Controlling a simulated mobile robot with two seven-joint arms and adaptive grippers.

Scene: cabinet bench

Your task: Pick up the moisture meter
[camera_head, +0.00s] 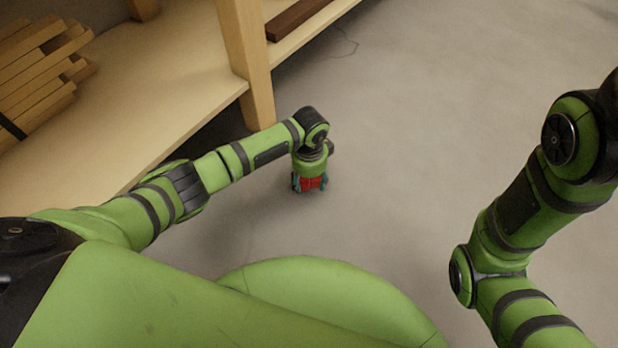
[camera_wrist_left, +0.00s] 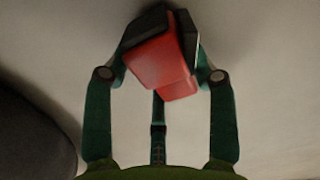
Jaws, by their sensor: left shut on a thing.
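The moisture meter (camera_head: 313,184) shows as a small red and black block under my left gripper (camera_head: 310,182) in the head view, over the grey floor. In the left wrist view the meter (camera_wrist_left: 158,62) has a red body with black parts at its far end and side. The teal fingers of my left gripper (camera_wrist_left: 160,68) are shut on it from both sides, with a third finger below. The meter sits tilted between them. Whether it touches the floor I cannot tell. My right gripper is out of view; only my right arm shows.
A wooden bench or shelf (camera_head: 130,110) with an upright post (camera_head: 246,60) stands left of the gripper. Stacked wood strips (camera_head: 40,65) lie on it, and a dark brown board (camera_head: 295,18) lies farther back. The floor (camera_head: 430,110) to the right is clear.

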